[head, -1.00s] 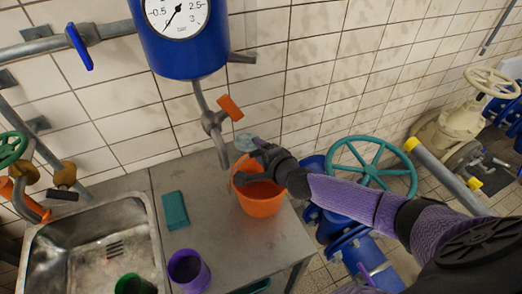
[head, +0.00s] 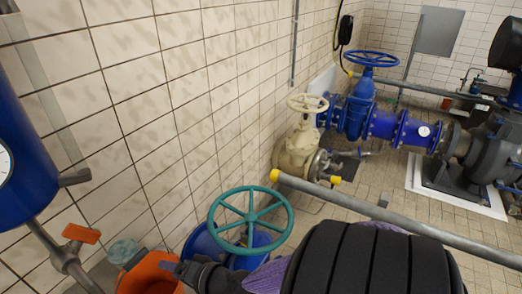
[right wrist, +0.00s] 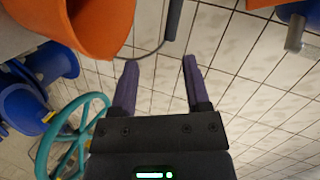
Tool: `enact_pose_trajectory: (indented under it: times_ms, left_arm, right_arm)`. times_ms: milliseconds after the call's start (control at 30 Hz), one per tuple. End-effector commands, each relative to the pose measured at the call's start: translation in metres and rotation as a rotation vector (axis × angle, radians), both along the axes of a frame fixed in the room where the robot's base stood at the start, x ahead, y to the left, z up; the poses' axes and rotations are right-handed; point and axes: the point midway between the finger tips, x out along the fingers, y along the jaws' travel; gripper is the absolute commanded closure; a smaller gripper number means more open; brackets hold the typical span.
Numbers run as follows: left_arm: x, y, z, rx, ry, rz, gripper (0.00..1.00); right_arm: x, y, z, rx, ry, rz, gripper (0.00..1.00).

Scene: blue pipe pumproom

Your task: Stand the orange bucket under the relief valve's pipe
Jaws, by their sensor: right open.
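The orange bucket (head: 150,276) is at the bottom left of the head view, cut off by the frame's edge. The grey pipe (head: 66,262) with an orange handle (head: 81,233) hangs to its left, under the blue vessel. My right gripper (head: 178,268) is at the bucket's right side in the head view, its fingers only partly visible. In the right wrist view the purple fingers (right wrist: 156,80) are apart with nothing between them. The orange bucket (right wrist: 92,22) shows there at the upper left, beside the fingers. My left gripper is out of view.
A teal handwheel (head: 250,221) stands just right of the bucket, with blue pipework below it. A grey rail with a yellow end (head: 340,192) crosses to the right. Cream and blue valves and a pump are farther back. The tiled wall is close on the left.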

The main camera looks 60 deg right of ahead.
Motion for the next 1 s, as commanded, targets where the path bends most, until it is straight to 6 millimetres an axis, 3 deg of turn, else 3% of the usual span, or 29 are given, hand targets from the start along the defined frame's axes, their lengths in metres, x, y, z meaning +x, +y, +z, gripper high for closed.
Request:
enact_pose_trajectory:
  times_ms: [67,167,200,300,400,500,600,1000]
  left_arm:
    - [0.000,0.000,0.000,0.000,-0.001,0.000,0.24]
    - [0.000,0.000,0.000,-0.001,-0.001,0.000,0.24]
    - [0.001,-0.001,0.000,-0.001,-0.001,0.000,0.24]
    - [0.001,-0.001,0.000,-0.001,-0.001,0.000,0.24]
    - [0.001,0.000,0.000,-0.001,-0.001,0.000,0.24]
    - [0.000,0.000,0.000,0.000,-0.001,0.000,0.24]
    - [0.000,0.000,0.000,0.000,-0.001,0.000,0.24]
    - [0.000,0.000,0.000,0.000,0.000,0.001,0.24]
  right_arm:
    - [-0.013,-0.003,-0.048,-0.253,0.040,0.088,0.39]
    - [-0.056,0.001,-0.128,-0.595,0.209,0.285,0.39]
    - [-0.084,0.005,-0.162,-0.712,0.309,0.390,0.39]
    - [-0.166,0.023,-0.229,-0.911,0.554,0.681,0.39]
    - [-0.239,0.043,-0.263,-1.002,0.727,0.944,0.39]
    - [-0.285,0.058,-0.275,-1.037,0.816,1.124,0.39]
    - [-0.304,0.063,-0.278,-1.050,0.848,1.202,0.39]
    - [-0.304,0.063,-0.278,-1.056,0.848,1.209,0.39]
